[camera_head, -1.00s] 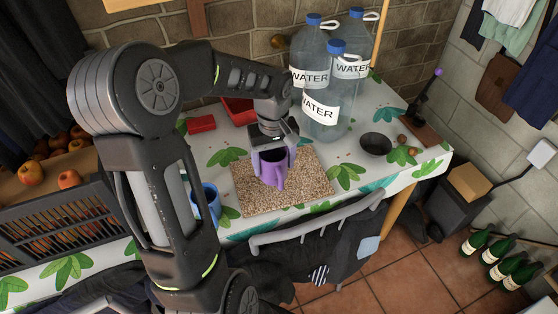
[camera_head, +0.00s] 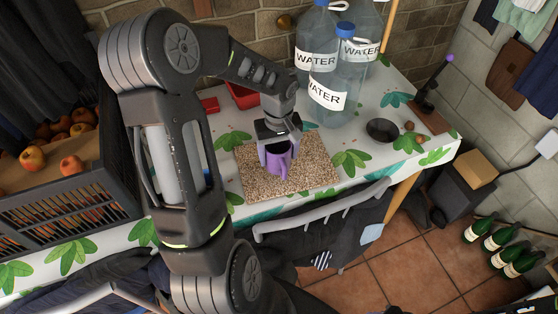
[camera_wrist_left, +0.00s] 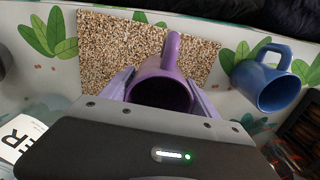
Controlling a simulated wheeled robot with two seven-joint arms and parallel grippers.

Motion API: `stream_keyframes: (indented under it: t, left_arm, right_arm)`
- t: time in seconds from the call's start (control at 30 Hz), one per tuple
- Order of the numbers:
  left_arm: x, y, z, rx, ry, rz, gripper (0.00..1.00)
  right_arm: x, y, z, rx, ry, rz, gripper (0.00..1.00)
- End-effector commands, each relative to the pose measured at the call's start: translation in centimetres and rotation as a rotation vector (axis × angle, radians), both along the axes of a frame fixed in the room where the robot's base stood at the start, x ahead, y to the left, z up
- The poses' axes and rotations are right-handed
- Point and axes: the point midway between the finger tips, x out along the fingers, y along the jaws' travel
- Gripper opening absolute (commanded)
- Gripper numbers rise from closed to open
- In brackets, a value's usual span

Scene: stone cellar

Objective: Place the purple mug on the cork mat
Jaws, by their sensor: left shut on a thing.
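The purple mug (camera_head: 280,163) is upright between the fingers of my left gripper (camera_head: 278,150), which is shut on it. In the left wrist view the mug (camera_wrist_left: 162,88) shows its dark opening and its handle. The mug is over the speckled cork mat (camera_head: 318,174), within its edges. I cannot tell for certain whether its base touches the mat. The mat also shows in the left wrist view (camera_wrist_left: 100,60). My right gripper is not in view.
A blue mug (camera_wrist_left: 268,78) lies beside the mat in the left wrist view. Large water bottles (camera_head: 340,80) stand behind the mat. A dark bowl (camera_head: 382,130) sits to the right on the table. A crate of fruit (camera_head: 60,205) is at the left. A chair (camera_head: 330,222) stands at the front edge.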

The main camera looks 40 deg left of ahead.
Motion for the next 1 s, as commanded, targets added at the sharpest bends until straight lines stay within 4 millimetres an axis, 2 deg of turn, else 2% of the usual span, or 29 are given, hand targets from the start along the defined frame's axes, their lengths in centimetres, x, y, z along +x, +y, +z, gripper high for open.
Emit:
stream_keyframes:
  t: [0.37, 0.63, 1.0]
  left_arm:
    - [0.0, 0.0, -0.6, 0.000, 0.000, 0.000, 0.13]
    - [0.0, 0.0, -3.8, -0.002, 0.001, 0.000, 0.13]
    - [0.0, 0.0, -4.4, 0.000, -0.001, 0.000, 0.13]
  right_arm:
    - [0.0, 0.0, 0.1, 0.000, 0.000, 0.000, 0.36]
    - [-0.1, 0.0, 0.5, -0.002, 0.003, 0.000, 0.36]
    - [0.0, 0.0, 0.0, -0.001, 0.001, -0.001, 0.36]
